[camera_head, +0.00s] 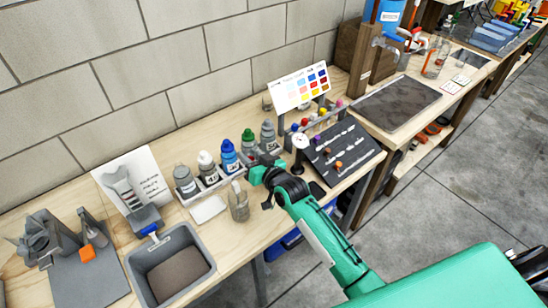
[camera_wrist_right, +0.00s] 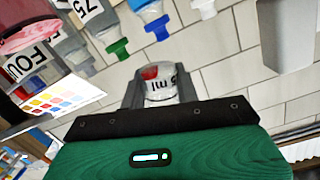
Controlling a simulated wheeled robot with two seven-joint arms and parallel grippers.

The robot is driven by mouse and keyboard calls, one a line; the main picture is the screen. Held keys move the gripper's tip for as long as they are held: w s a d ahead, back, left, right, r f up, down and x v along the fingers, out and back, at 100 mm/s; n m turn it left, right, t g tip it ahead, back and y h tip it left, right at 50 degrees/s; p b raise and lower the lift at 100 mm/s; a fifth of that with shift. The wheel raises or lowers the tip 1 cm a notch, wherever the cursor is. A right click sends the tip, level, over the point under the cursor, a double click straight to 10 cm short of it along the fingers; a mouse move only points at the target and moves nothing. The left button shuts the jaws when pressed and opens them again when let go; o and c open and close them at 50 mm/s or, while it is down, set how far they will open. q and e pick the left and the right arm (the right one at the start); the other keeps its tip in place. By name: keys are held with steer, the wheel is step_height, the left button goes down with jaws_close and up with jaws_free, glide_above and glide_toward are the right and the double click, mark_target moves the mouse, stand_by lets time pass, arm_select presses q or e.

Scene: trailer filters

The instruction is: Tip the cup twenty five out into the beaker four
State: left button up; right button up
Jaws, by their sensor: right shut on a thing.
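My right gripper (camera_head: 262,172) reaches over the bench in front of the bottle row. In the right wrist view its two fingers (camera_wrist_right: 160,92) are shut on a small clear cup (camera_wrist_right: 161,86). The cup has dark print ending in "5 ml" and a red patch at its left; I cannot tell how far it is tilted. A vessel with red content (camera_wrist_right: 25,17) and a label reading "FOU" fills the upper left of that view, beside the cup and apart from it. In the head view a clear glass vessel (camera_head: 238,203) stands just left of the gripper; its label is unreadable. My left gripper is out of view.
Several bottles with coloured caps (camera_head: 229,158) stand in a rack behind the gripper. A colour chart (camera_head: 300,88) and a dark board (camera_head: 342,150) are to the right. A grey bin (camera_head: 205,248) and a white card (camera_head: 207,209) are to the left.

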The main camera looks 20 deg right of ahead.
steer(key=shift+s+a+r+n+p, duration=0.15)
steer(key=shift+r+n+p, duration=0.1)
steer(key=shift+r+p, duration=0.4)
steer(key=shift+a+r+n+p, duration=0.15)
steer(key=shift+r+n+p, duration=0.1)
steer(key=shift+r+p, duration=0.3)
steer(key=shift+s+a+r+n+p, duration=0.1)
steer(key=shift+s+a+n+p, duration=0.15)
steer(key=shift+n+p, duration=0.35)
steer(key=shift+s+a+r+n+p, duration=0.1)
steer(key=shift+a+n+p, duration=0.25)
steer(key=shift+n+p, duration=0.25)
step_height(320, 180, up, 5)
steer(key=p, duration=0.4)
steer(key=shift+f+p, duration=0.1)
steer(key=shift+p, duration=0.25)
steer(key=shift+f, duration=0.1)
